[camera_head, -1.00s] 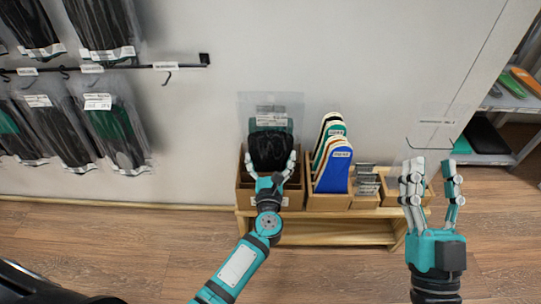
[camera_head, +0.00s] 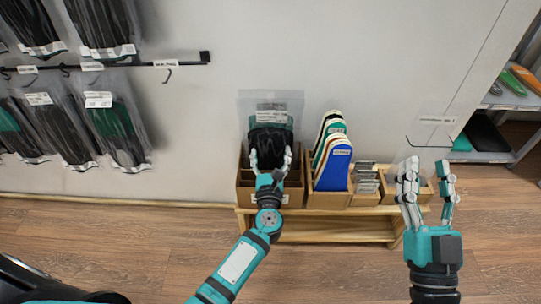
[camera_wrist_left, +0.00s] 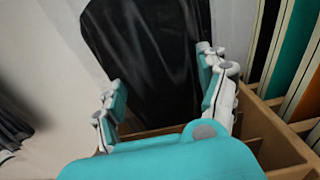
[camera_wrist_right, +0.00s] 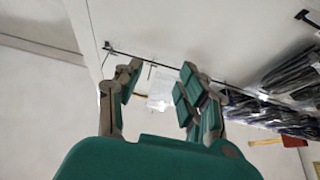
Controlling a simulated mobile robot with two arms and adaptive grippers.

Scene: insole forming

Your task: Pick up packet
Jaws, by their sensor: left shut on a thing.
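The packet (camera_head: 269,120) is a clear bag with a black and dark green insert and a white label near its top. It stands upright in the left cardboard box on the low wooden stand. My left gripper (camera_head: 270,156) is shut on the packet, with fingers on either side of its lower part. In the left wrist view the black packet (camera_wrist_left: 150,60) rises between the fingers, and its bottom is hidden. My right gripper (camera_head: 427,172) is open and empty at the right, with its fingers pointing up; the right wrist view shows nothing between them.
A box of colored insoles (camera_head: 333,160) stands right of the packet's box. Smaller boxes with metal pieces (camera_head: 366,178) follow. Bagged packets hang on the wall rack (camera_head: 120,68) at the left. A grey shelf (camera_head: 487,157) stands at the right. The floor in front is clear.

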